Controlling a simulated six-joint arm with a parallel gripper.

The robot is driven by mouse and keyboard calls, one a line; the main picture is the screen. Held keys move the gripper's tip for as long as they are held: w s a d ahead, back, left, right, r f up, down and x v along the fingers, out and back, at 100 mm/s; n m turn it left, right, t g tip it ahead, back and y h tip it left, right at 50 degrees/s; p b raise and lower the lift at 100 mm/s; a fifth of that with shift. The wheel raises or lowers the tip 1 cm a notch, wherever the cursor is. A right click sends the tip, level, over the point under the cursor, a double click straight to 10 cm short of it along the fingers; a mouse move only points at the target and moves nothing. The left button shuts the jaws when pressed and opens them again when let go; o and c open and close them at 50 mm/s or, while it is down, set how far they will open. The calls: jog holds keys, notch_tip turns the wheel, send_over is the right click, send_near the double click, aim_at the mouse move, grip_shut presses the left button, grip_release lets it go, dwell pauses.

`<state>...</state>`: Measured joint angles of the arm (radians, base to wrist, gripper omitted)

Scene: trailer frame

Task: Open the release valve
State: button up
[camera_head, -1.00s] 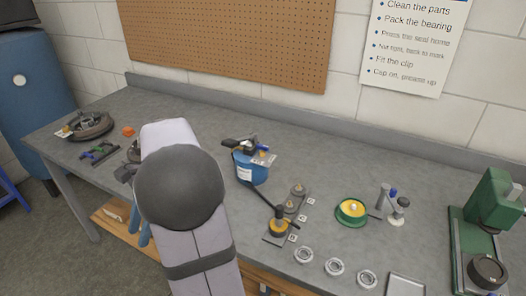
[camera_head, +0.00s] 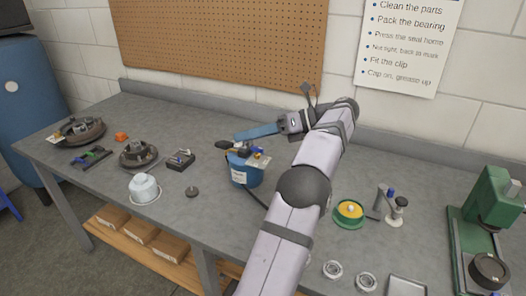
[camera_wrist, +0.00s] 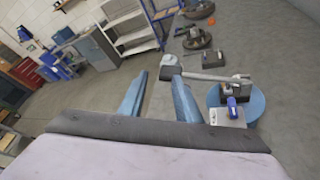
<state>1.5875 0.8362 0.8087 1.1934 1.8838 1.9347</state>
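A blue pail (camera_head: 246,177) with a white label stands on the bench, and it also shows in the wrist view (camera_wrist: 250,108). Its top carries a pump head with a grey bar (camera_wrist: 212,76), a black-ended handle (camera_head: 227,145) and a small blue fitting (camera_wrist: 236,101). Nothing marks which of these is the release valve. My gripper (camera_head: 238,136) is just above and behind the pail's top, pointing left.
A hub (camera_head: 138,154), a black block (camera_head: 181,159) and a white pot (camera_head: 144,188) stand left of the pail. A green-rimmed dish (camera_head: 348,213) and a green press (camera_head: 487,222) stand to the right. The pegboard wall (camera_head: 225,40) rises behind my arm.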

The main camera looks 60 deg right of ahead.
aim_at(263, 150)
jog(key=s+d+f+n+t+h, duration=0.2)
jog(key=s+d+f+t+h, duration=0.4)
jog(key=d+f, duration=0.45)
jog(key=shift+g+y, duration=0.6)
jog(key=shift+g, duration=0.1)
jog(key=shift+w+a+f+p, duration=0.15)
jog(key=shift+w+p, duration=0.25)
jog(key=shift+w, duration=0.85)
jog(key=shift+w+a+p, duration=0.15)
jog(key=shift+w+p, duration=0.2)
jog(key=shift+w, duration=0.9)
jog(key=shift+w+f, duration=0.1)
jog(key=shift+w, duration=0.85)
grip_shut()
